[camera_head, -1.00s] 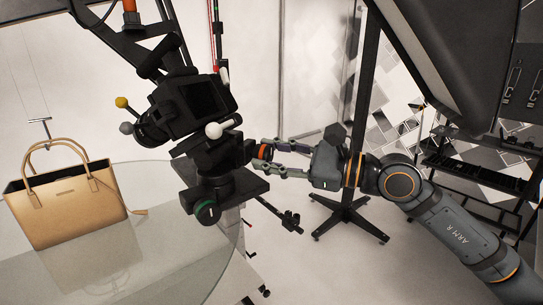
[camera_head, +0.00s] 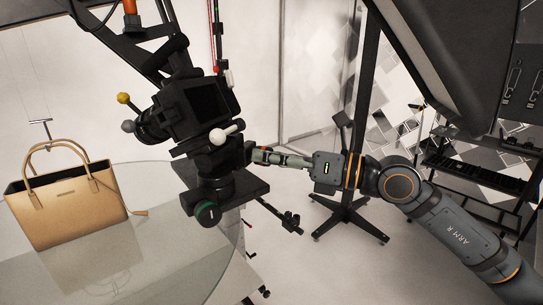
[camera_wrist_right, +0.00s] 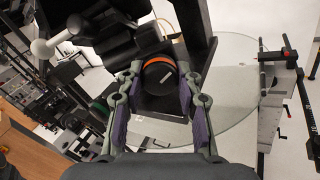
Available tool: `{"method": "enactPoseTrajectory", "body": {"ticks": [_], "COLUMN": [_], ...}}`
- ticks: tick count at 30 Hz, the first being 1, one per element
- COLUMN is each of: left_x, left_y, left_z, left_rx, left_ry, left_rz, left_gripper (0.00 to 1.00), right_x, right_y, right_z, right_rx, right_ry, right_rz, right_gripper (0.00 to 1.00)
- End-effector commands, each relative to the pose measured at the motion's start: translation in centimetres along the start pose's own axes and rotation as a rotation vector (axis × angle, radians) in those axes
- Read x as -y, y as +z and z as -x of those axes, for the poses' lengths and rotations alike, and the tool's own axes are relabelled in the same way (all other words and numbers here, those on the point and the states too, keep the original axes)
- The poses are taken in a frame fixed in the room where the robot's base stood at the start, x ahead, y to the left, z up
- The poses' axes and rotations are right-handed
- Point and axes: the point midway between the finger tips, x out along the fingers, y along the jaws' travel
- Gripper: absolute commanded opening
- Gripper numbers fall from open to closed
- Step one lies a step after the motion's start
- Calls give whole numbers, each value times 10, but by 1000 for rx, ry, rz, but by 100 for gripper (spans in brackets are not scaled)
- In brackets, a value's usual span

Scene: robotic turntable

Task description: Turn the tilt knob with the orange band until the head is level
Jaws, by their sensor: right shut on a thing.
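The tilt knob (camera_wrist_right: 160,78) is black with an orange band (camera_wrist_right: 157,60) and a pale mark on its end face. It sits between the two fingertips of my right gripper (camera_wrist_right: 159,86), which is shut on it. In the head view my right gripper (camera_head: 262,156) reaches the knob from the right, and its fingers largely hide the knob. The head (camera_head: 215,160) carries a black camera (camera_head: 195,103), which looks tilted in the picture; I cannot tell whether it is level. Another knob with a green band (camera_head: 207,212) sits lower on the head. My left gripper is not in view.
A tan handbag (camera_head: 70,208) stands on a round glass turntable (camera_head: 180,262) at the left. A white-ended handle (camera_head: 228,131) and a yellow ball knob (camera_head: 123,98) stick out near the camera. A black stand (camera_head: 347,212) is behind my right arm.

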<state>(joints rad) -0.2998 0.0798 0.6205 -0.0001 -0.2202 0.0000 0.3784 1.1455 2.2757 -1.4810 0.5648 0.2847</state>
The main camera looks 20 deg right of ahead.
Motion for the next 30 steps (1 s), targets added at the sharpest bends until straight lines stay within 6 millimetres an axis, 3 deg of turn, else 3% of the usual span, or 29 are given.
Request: {"method": "enactPoseTrajectory", "body": {"ticks": [17, 30], "left_x": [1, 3], "left_y": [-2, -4], "left_z": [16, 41], "left_rx": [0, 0], "left_ry": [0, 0], "left_rz": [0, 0], "left_gripper": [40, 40], "right_x": [0, 0], "right_y": [3, 4], "right_z": [0, 0], "right_rx": [4, 4], "right_ry": [0, -1], "right_rz": [-548, -969], "right_gripper": [3, 3]}}
